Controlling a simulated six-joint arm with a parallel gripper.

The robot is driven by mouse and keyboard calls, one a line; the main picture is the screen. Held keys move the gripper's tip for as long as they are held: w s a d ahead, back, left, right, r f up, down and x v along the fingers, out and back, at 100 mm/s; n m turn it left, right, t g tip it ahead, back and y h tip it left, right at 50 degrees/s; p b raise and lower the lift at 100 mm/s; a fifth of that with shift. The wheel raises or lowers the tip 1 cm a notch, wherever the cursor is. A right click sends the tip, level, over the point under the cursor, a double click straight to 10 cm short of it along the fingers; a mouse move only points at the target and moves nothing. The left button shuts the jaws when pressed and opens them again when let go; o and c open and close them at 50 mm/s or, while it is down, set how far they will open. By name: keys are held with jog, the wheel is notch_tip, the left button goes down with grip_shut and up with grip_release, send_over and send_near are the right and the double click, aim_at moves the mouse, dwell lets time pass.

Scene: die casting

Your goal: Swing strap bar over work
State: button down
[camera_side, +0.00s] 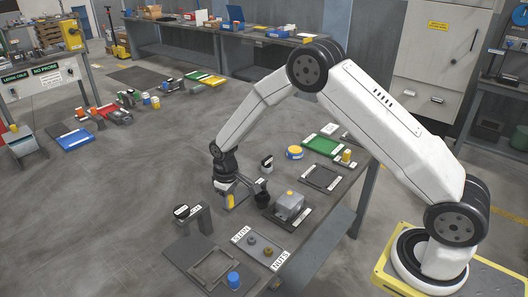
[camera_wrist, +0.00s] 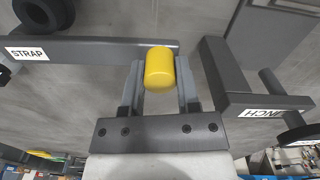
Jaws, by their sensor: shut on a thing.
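The strap bar (camera_wrist: 90,50) is a dark grey bar with a white STRAP label. In the wrist view it runs from the left edge to the middle, and its right end meets a yellow knob (camera_wrist: 160,68). My gripper (camera_wrist: 160,85) is shut on this yellow knob, one finger on each side. In the side view my gripper (camera_side: 229,188) is low at the near bench, left of a grey block (camera_side: 290,206) with a yellow top button. The bar is small and partly hidden by my gripper there, so I cannot tell its exact angle over the work.
A grey bracket (camera_wrist: 240,90) with a white label stands right of my fingers in the wrist view. On the bench are a post with a black top (camera_side: 194,213), a nuts tray (camera_side: 262,247), a blue cylinder (camera_side: 233,280) and a green tray (camera_side: 322,146).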

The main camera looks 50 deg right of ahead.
jog(key=shift+s+d, duration=0.1)
jog(key=shift+s, duration=0.05)
jog(key=shift+s+n, duration=0.6)
jog(key=shift+s, duration=0.05)
jog(key=s+d+n, duration=0.1)
jog(key=s+n, duration=0.1)
jog(key=s+d+n, duration=0.1)
jog(key=s+n, duration=0.1)
jog(key=s, duration=0.1)
jog(key=s+d+n, duration=0.1)
jog(key=s+n, duration=0.2)
jog(key=shift+d, duration=0.25)
jog(key=s+d+n, duration=0.1)
jog(key=d+n, duration=0.1)
jog(key=s+d+n, duration=0.2)
jog(key=d+n, duration=0.1)
jog(key=s+d+n, duration=0.2)
jog(key=d, duration=0.1)
jog(key=shift+d+n, duration=1.5)
jog(key=shift+d, duration=0.15)
jog(key=shift+c, duration=1.6)
grip_release()
jog(key=shift+r, duration=0.1)
